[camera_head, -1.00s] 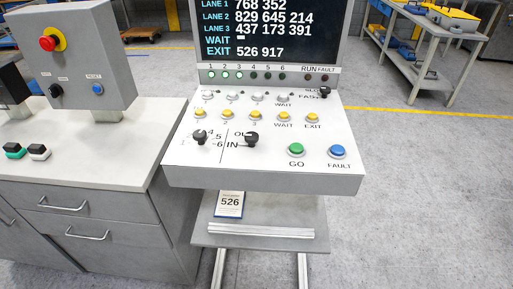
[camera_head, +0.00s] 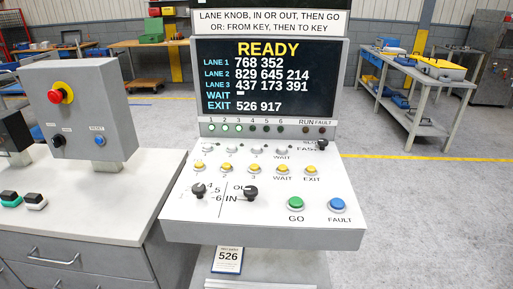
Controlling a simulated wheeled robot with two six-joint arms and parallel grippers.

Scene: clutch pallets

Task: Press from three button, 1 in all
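The control console (camera_head: 262,232) stands in front of me with a sloped white panel. An upper row of small white buttons runs across it; the third white button (camera_head: 256,150) sits left of the one marked WAIT. Below is a row of yellow buttons; the third yellow button (camera_head: 253,168) is marked 3 and sits left of the WAIT and EXIT ones. Row names are too small to read. The screen (camera_head: 267,78) reads READY, with lane 3 listing 437 173 391, WAIT a dash and EXIT 526 917. Neither gripper is in view.
A grey box with a red emergency button (camera_head: 60,96) stands on the left cabinet. A grey workbench (camera_head: 412,90) is behind right. Floor on the right is clear.

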